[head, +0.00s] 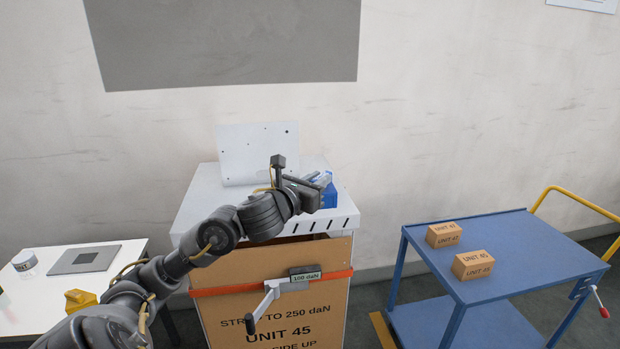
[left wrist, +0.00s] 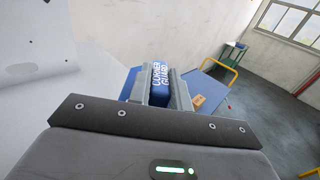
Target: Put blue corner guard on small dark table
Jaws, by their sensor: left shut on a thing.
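The blue corner guard (head: 330,197) is at the right end of the white top of the strapped carton unit. In the left wrist view the corner guard (left wrist: 158,80), lettered "CORNER GUARD", sits between my fingers. My left gripper (head: 320,186) is shut on it; the wrist view shows the gripper (left wrist: 160,92) closed around its sides. I cannot tell whether the guard touches the white top. The gripper hides part of it in the head view. I cannot make out a small dark table in either view. My right gripper is out of view.
The white top (head: 190,205) has an upright white panel (head: 258,150) behind. A blue cart (head: 500,250) at right bears two small cartons, with bare space on its top. A white table (head: 40,300) at left bears a tape roll, grey plate and yellow object.

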